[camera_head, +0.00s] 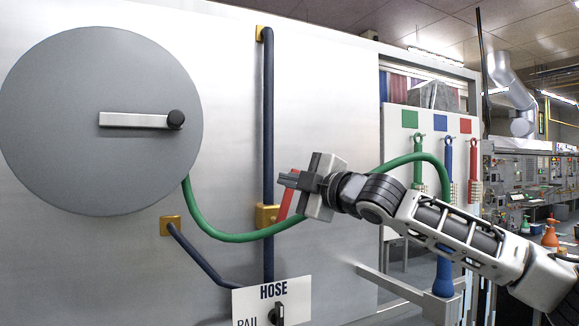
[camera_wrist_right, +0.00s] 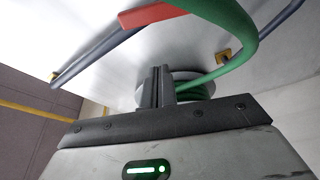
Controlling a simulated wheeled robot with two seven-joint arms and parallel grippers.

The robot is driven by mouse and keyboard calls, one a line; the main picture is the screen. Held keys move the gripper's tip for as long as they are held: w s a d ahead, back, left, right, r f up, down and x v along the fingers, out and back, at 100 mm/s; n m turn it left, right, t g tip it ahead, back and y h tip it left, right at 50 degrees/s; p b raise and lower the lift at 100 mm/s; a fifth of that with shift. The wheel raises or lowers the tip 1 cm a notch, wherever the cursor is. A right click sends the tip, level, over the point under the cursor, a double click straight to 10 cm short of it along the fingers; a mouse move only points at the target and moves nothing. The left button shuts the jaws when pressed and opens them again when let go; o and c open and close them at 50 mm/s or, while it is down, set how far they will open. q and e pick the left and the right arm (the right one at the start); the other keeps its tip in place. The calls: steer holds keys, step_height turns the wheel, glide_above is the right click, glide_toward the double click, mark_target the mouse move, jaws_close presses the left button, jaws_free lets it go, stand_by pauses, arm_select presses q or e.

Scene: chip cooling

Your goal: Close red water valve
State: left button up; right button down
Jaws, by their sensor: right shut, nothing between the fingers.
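The red valve handle (camera_head: 287,202) sits on a brass fitting (camera_head: 266,214) on the dark blue pipe (camera_head: 267,120). It stands steeply, its upper end leaning right. My right gripper (camera_head: 285,180) is beside the handle's upper part in the head view and covers some of it. Its fingers are shut with nothing between them. In the right wrist view the red handle (camera_wrist_right: 152,14) shows at the top, beyond the shut fingertips (camera_wrist_right: 162,72) and apart from them in the picture. I cannot tell whether the gripper touches the handle. My left gripper is out of view.
A green hose (camera_head: 240,237) hangs across the panel and passes behind my right wrist. A round hose reel (camera_head: 90,150) is at left. A HOSE sign with a black switch (camera_head: 272,300) is below. Blue (camera_head: 446,220) and red (camera_head: 473,165) tools hang at right.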

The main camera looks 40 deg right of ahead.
mark_target(284, 197)
arm_select(q)
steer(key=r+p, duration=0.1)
steer(key=p, duration=0.2)
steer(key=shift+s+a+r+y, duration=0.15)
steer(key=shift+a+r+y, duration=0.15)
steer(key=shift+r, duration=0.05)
arm_select(e)
steer(key=w+d, duration=0.1)
steer(key=w, duration=0.1)
steer(key=w+d, duration=0.2)
steer(key=shift+d+f, duration=0.3)
steer(key=shift+f, duration=0.1)
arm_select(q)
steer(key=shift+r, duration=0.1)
